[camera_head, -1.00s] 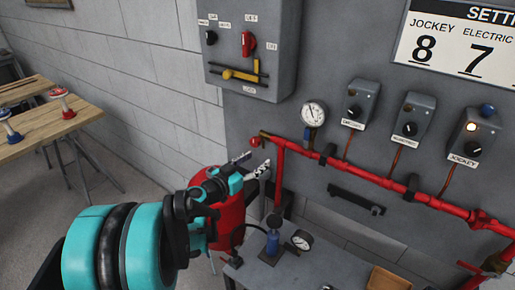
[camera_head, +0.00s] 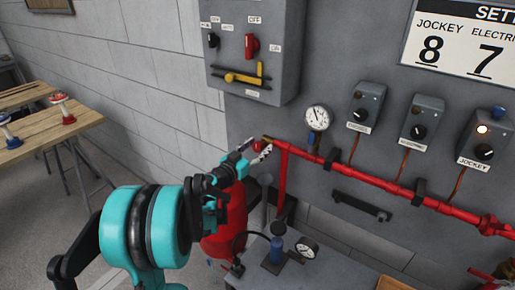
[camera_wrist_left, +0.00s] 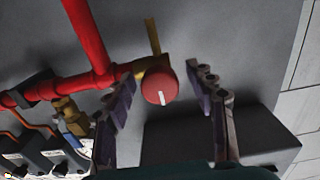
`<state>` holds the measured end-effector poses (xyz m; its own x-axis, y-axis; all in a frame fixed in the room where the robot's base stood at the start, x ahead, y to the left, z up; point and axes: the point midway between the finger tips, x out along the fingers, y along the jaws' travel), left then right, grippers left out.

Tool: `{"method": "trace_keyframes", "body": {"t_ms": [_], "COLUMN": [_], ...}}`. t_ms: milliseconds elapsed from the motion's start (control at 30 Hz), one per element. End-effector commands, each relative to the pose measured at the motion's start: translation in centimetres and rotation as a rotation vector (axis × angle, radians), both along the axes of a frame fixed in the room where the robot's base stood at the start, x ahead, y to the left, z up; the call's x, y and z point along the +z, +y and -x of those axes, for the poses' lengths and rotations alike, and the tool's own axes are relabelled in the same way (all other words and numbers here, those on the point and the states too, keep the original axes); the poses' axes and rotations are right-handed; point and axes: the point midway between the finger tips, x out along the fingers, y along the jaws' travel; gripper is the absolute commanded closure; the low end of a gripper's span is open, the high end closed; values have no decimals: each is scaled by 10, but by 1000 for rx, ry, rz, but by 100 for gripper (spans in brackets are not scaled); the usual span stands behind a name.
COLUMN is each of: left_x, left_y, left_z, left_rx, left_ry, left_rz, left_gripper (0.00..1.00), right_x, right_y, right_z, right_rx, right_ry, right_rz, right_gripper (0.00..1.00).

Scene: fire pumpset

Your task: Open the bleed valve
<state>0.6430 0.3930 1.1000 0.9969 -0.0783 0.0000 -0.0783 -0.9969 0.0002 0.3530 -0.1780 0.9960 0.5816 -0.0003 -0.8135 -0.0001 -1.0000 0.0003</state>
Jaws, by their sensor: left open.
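The bleed valve's round red knob (camera_head: 258,146) sits at the left end of the red pipe on the grey panel. In the left wrist view the knob (camera_wrist_left: 160,88) has a white mark and a brass body behind it. My left gripper (camera_head: 254,151) is open, its fingertips close around the knob's place in the head view. In the left wrist view the fingers of the gripper (camera_wrist_left: 159,78) stand on either side of the knob, with visible gaps. I cannot tell how much depth separates them from it. My right gripper is not in view.
A pressure gauge (camera_head: 317,117) and control boxes (camera_head: 363,106) are on the panel above the red pipe (camera_head: 390,186). A switch box (camera_head: 254,50) with a yellow handle hangs above. A red tank (camera_head: 226,222) and a small pump (camera_head: 277,247) stand below. A wooden table (camera_head: 40,130) is at left.

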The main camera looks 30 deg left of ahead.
Motion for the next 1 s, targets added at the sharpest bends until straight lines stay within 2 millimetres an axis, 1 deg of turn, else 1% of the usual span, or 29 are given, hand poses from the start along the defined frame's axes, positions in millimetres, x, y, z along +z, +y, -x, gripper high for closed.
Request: {"method": "trace_keyframes", "body": {"t_ms": [33,67,100,167,200,233,467,667,867,1000], "left_x": [0,0,0,0,0,0,0,0,0,0], "left_y": [0,0,0,0,0,0,0,0,0,0], "left_z": [0,0,0,0,0,0,0,0,0,0], "left_rx": [0,0,0,0,0,0,0,0,0,0], "left_ry": [0,0,0,0,0,0,0,4,14,23], "left_rz": [0,0,0,0,0,0,5,54,175,296], "left_gripper": [45,50,61,77,87,95,96,96,96,96], "right_x": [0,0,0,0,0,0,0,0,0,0], "right_y": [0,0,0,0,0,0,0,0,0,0], "right_z": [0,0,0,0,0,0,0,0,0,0], "right_rx": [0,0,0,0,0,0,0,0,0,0], "right_ry": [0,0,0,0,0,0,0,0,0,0], "right_rz": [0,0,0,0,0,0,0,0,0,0], "right_gripper": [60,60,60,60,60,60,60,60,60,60]}}
